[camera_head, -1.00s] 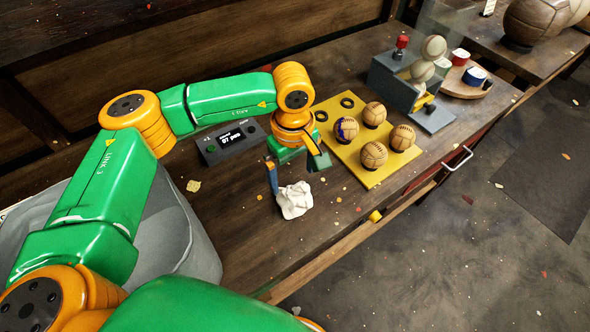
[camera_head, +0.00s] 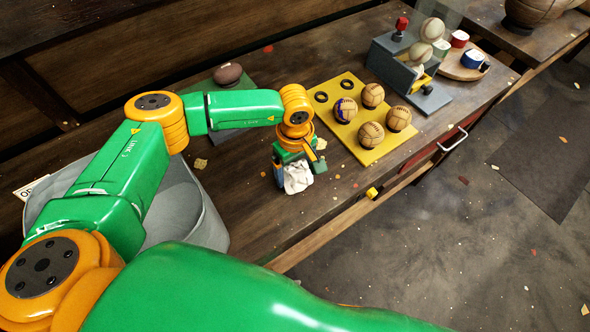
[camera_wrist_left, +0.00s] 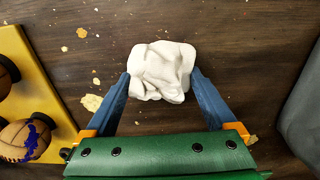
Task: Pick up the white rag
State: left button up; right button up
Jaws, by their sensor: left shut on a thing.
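The white rag (camera_head: 297,177) is a crumpled cloth on the wooden workbench, near its front edge. My left gripper (camera_head: 291,172) is over it, fingers down, and partly hides it in the head view. In the left wrist view the rag (camera_wrist_left: 161,70) lies between the two blue fingertips (camera_wrist_left: 161,82), which press on its two sides. The left gripper is shut on the rag. I cannot tell whether the rag is clear of the bench. My right gripper is not in view.
A yellow board (camera_head: 373,153) with several leather balls lies to the right. A grey bin (camera_head: 181,208) stands at left. A grey-blue device (camera_head: 402,77) and a round wooden tray (camera_head: 451,70) stand further right. A brown ball (camera_head: 228,75) sits behind my arm.

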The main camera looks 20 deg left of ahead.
pick_arm(q)
jog(key=shift+w+r+b, duration=0.1)
jog(key=shift+r+b, duration=0.2)
jog(key=shift+b, duration=0.05)
jog(key=shift+r+b, duration=0.6)
jog(key=shift+b, duration=0.05)
jog(key=s+d+r+b, duration=0.2)
jog(key=s+r, duration=0.3)
jog(key=s, duration=0.1)
jog(key=s+d+r+b, duration=0.2)
jog(key=s+r, duration=0.4)
jog(key=s, duration=0.1)
jog(key=shift+s+d+b, duration=0.25)
jog(key=shift+b, duration=0.1)
